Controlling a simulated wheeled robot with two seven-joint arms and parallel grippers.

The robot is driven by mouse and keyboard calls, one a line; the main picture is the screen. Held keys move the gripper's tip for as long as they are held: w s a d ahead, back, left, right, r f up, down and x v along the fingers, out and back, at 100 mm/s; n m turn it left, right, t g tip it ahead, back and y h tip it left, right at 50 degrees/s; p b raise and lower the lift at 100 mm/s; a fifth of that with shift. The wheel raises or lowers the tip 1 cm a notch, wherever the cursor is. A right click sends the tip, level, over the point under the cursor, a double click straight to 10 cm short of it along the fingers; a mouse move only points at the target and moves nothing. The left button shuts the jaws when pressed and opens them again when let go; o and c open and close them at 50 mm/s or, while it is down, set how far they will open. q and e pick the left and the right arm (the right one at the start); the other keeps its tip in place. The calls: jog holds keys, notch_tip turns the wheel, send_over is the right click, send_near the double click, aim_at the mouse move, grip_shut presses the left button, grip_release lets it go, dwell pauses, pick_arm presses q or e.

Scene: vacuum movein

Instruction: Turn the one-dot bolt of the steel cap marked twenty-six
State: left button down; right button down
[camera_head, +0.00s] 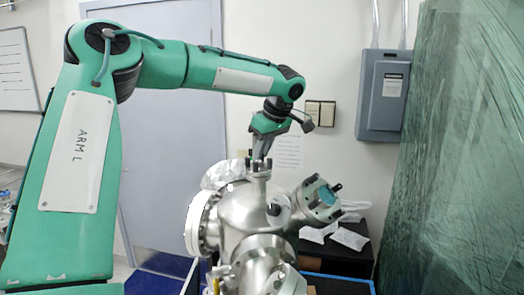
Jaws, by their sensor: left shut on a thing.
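A round steel vacuum chamber (250,212) stands in the middle, with several flanged ports. The fingers hide most of that bolt. The numbers on the caps and the dots on the bolts are too small to read. My right gripper is not in view.
A dark stand (345,250) with crumpled white wrapping is behind the chamber at the right. A grey electrical box (384,95) hangs on the wall. A green plastic-like sheet (460,150) fills the right side. The air above the chamber's right side is free.

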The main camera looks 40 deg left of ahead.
pick_arm(q)
jog(key=shift+f+n, duration=0.1)
jog(key=shift+n, duration=0.5)
jog(key=c, duration=1.6)
grip_release()
jog(key=shift+o, duration=0.8)
jog(key=shift+w+f, duration=0.1)
jog(key=shift+w, duration=0.2)
